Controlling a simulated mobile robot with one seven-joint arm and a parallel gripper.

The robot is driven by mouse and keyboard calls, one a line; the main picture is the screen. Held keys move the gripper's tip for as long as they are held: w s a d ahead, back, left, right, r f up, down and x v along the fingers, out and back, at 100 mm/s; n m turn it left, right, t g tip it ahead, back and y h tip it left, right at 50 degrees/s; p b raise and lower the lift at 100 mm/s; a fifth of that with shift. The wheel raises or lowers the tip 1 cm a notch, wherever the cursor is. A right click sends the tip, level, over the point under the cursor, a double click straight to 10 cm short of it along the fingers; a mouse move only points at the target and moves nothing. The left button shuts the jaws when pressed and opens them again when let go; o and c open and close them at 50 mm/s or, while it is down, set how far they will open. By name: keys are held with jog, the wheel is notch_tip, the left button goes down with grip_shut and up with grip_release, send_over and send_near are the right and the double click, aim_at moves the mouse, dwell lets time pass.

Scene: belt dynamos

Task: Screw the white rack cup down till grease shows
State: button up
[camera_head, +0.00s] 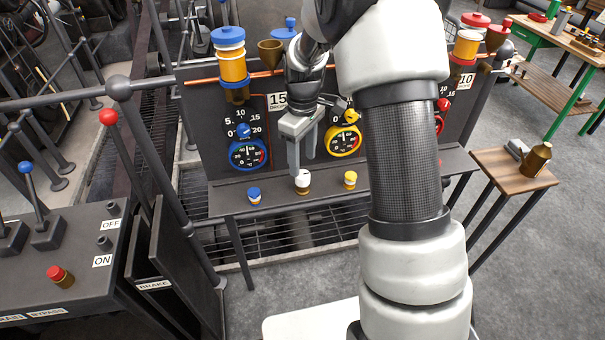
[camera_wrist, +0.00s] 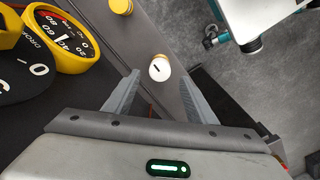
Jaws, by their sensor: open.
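The white rack cup (camera_head: 302,181) stands on the grey shelf below the gauge panel, between a blue cup (camera_head: 254,195) and a yellow cup (camera_head: 350,180). Its white top with a dark mark shows in the wrist view (camera_wrist: 159,68). My gripper (camera_head: 302,165) is open and points down just above the white cup. In the wrist view, the fingertips (camera_wrist: 160,75) are spread to either side of the cup and I cannot see them touching it. I see no grease at the cup.
The panel behind carries a blue gauge (camera_head: 248,154), a yellow gauge (camera_head: 343,140) and oilers close to my arm. A small side table (camera_head: 500,165) with a brass can (camera_head: 537,159) stands right. A lever console (camera_head: 60,260) stands left.

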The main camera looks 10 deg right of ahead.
aim_at(302, 174)
jog(key=shift+f+b, duration=0.3)
jog(key=shift+f, duration=2.5)
jog(key=c, duration=1)
jog(key=shift+c, duration=0.2)
jog(key=shift+m, duration=0.4)
jog(key=m, duration=0.3)
jog(key=shift+m+p, duration=0.3)
jog(key=shift+p, duration=0.05)
jog(key=m, duration=0.4)
jog(key=shift+m+p, duration=0.3)
jog(key=m+p, duration=0.1)
jog(key=m, duration=0.3)
jog(key=shift+m+p, duration=0.3)
jog(key=shift+m, duration=1.6)
